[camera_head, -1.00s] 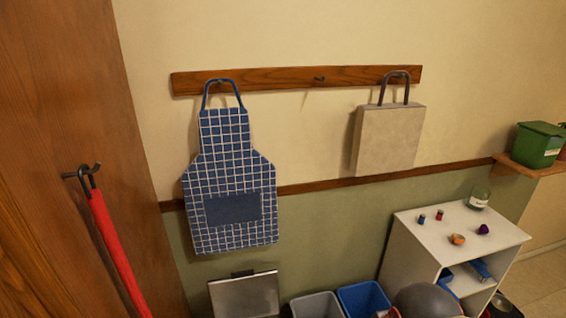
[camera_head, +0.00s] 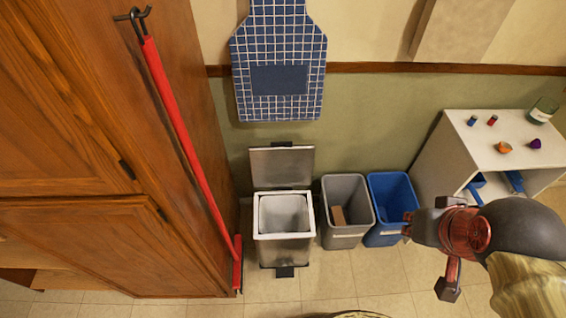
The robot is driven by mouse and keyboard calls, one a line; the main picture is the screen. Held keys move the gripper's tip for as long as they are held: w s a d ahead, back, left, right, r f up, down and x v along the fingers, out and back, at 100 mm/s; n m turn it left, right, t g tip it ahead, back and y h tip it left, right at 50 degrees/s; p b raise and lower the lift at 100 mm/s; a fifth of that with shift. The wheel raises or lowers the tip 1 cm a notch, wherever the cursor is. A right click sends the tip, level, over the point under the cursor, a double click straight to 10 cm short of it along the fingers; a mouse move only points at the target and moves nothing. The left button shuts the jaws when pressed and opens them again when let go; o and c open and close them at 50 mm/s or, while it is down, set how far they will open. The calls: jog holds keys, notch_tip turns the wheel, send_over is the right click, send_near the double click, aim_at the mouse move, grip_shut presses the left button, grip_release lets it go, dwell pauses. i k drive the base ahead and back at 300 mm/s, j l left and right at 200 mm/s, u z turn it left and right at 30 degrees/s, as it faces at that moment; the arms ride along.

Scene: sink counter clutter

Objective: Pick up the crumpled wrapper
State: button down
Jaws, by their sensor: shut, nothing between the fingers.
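I cannot make out a crumpled wrapper for certain. A small purple lump (camera_head: 535,143) and a small orange item (camera_head: 503,148) lie on the white shelf unit's top (camera_head: 475,150), too small to identify. My arm reaches in from the right edge, in front of the shelf unit's lower part. My gripper (camera_head: 407,223) seems to be at its left end, beside the blue bin in the picture. It is shut and holds nothing visible.
An open-lidded white bin (camera_head: 284,237), a grey bin (camera_head: 359,236) with a brown piece inside, and a blue bin (camera_head: 378,239) stand along the wall. A red-handled tool (camera_head: 184,137) hangs on the wooden cabinet (camera_head: 70,90).

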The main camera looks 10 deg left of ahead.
aim_at(536, 144)
jog(key=z, duration=1.25)
jog(key=i+j, duration=0.1)
jog(key=i, duration=0.4)
jog(key=i+j+z, duration=0.1)
jog(key=i, duration=0.4)
jog(key=i+j, duration=0.2)
jog(key=i, duration=0.3)
jog(key=l+z, duration=0.05)
